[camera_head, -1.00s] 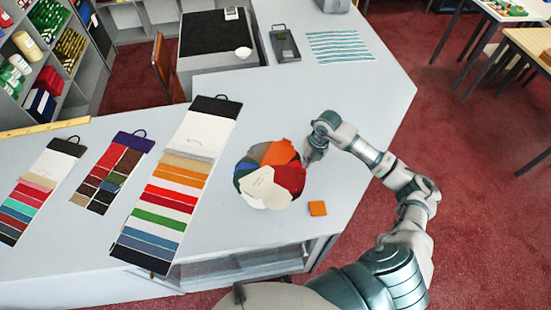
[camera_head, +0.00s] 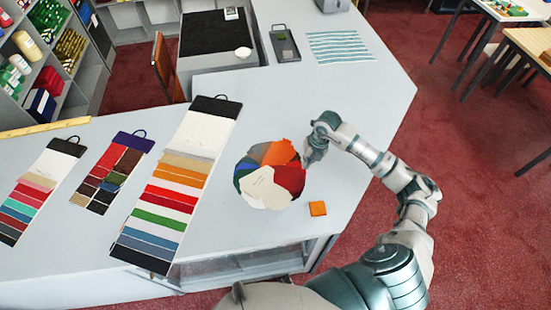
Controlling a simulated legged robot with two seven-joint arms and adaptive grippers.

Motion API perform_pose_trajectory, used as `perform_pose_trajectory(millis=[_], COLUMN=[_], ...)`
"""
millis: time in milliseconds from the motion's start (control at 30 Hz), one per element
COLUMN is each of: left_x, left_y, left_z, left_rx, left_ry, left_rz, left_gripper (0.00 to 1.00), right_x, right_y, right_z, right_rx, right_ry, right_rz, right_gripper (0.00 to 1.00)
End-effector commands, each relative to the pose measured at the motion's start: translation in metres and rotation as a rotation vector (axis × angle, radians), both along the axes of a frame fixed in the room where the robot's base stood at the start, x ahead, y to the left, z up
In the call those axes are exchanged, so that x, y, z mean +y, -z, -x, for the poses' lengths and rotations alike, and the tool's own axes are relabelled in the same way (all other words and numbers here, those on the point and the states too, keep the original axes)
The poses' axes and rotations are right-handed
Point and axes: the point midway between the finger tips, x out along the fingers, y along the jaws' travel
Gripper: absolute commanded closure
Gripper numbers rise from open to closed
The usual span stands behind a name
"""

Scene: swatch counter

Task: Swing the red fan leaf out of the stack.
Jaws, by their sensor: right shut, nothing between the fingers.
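The fan stack (camera_head: 266,188) lies on the grey counter, a round spread of coloured leaves with cream leaves on top at the front. The red fan leaf (camera_head: 291,178) shows on the right side of the stack, with an orange leaf (camera_head: 279,153) behind it. My right gripper (camera_head: 305,165) is shut and empty at the right edge of the stack, beside the red leaf. Its fingertips are small here, and I cannot tell whether they touch the leaf. My left gripper is not in view.
An orange square (camera_head: 318,208) lies right of the stack, near the counter's front edge. A long swatch card (camera_head: 181,190) lies to the left, with smaller cards beyond it. The counter (camera_head: 345,115) behind the stack is clear up to a striped cloth (camera_head: 338,47).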

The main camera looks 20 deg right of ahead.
Motion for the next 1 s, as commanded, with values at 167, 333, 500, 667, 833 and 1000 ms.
perform_pose_trajectory(millis=[167, 333, 500, 667, 833, 1000], left_x=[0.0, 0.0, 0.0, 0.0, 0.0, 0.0], left_y=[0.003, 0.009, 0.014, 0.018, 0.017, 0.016], left_z=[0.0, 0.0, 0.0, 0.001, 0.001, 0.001], left_rx=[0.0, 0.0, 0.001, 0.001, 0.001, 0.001], left_ry=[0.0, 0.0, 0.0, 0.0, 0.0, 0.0], left_rz=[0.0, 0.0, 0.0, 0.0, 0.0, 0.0], left_gripper=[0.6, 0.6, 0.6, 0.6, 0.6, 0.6], right_x=[0.0, 0.0, 0.0, 0.0, 0.0, 0.001], right_y=[0.004, 0.011, 0.019, 0.024, 0.023, 0.023], right_z=[0.0, 0.0, 0.0, 0.0, 0.0, 0.002], right_rx=[0.0, 0.0, 0.0, 0.0, 0.0, 0.0], right_ry=[0.0, 0.0, 0.001, 0.001, 0.001, 0.01], right_rz=[0.0, 0.0, -0.001, -0.001, -0.001, 0.0], right_gripper=[1.0, 1.0, 1.0, 1.0, 1.0, 1.0])
